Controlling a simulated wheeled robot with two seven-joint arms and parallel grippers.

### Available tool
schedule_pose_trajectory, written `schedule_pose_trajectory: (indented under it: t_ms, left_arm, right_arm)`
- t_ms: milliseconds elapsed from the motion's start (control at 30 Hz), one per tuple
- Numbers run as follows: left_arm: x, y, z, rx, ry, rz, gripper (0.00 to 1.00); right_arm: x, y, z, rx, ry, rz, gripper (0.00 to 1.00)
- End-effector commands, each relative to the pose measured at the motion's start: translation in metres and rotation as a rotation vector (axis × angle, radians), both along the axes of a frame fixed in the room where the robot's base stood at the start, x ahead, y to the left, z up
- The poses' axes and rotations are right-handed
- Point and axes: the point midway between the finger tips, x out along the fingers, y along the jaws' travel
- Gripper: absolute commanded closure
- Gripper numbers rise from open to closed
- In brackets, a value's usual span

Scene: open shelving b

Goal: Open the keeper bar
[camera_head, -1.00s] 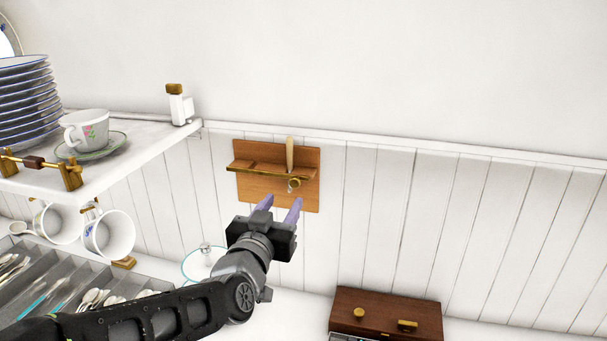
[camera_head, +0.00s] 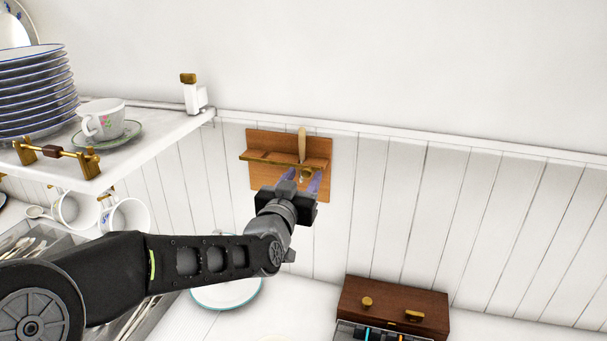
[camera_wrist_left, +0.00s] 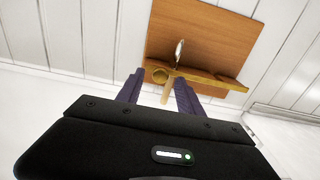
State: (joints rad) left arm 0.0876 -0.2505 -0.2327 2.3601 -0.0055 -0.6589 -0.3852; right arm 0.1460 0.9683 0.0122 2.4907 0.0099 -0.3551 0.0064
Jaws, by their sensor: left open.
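A wooden-handled tool (camera_head: 302,145) stands upright in the rack behind the bar. My left gripper (camera_head: 304,177) is open just below the bar, its purple fingers pointing up at the rack. I cannot tell whether the fingers touch the knob. My right gripper is not in view.
Mugs hang below. A wooden box (camera_head: 392,305) stands on the counter at lower right. The wall right of the rack is clear.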

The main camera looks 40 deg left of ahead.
Motion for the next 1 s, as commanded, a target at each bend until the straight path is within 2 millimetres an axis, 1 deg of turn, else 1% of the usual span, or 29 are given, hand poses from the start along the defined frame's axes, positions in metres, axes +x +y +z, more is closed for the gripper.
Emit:
schedule_pose_trajectory:
  t_ms: [100, 367, 900, 1000]
  left_arm:
    - [0.0067, 0.0022, -0.0002, 0.000, 0.001, 0.000, 0.56]
    - [0.0077, 0.0026, -0.0006, 0.000, 0.000, 0.000, 0.56]
    - [0.0074, 0.0024, -0.0006, 0.000, 0.000, 0.000, 1.00]
    - [0.0074, 0.0024, -0.0006, 0.000, 0.000, -0.001, 1.00]
  right_arm:
    - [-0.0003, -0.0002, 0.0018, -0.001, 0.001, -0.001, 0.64]
    - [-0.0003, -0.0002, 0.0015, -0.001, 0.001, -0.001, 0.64]
    - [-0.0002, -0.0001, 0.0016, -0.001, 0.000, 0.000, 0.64]
    - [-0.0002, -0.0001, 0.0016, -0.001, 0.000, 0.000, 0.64]
